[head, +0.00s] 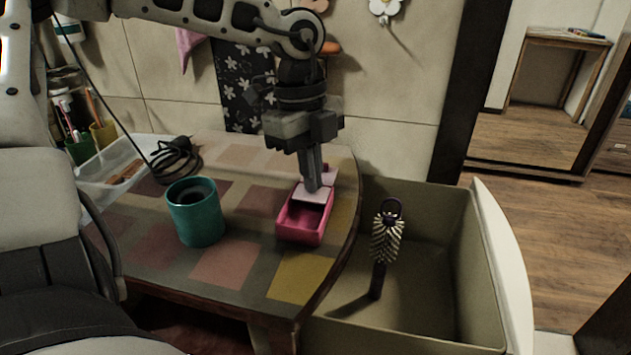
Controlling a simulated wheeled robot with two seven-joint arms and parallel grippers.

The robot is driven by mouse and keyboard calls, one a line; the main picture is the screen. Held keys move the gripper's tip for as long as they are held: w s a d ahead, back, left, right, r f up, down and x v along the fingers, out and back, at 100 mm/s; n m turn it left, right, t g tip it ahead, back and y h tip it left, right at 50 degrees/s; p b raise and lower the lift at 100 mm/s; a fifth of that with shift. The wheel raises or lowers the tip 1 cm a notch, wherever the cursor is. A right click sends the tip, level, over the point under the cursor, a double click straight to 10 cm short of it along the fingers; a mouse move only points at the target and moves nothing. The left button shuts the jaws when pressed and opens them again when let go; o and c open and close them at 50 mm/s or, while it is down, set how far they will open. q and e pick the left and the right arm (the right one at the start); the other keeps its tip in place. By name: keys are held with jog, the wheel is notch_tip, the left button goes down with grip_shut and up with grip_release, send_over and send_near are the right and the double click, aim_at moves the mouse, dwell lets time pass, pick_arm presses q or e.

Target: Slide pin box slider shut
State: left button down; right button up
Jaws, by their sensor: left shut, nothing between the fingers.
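The pink pin box (301,223) sits on the checkered table near its right edge. Its light slider (312,193) covers the far part of the top, and the near part is open, showing the pink inside. My left gripper (312,188) points down from above with its fingers shut and empty. The fingertips are at the slider; I cannot tell if they touch it. They hide part of the slider and the far end of the box. My right gripper is not in view.
A teal mug (195,212) stands left of the box. A beige basin (440,265) with a hairbrush (386,240) adjoins the table's right edge.

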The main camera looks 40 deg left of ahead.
pick_arm(q)
jog(key=shift+s+d, duration=0.1)
jog(key=shift+s, duration=0.05)
jog(key=shift+s+d+b, duration=0.2)
jog(key=shift+s+b, duration=0.15)
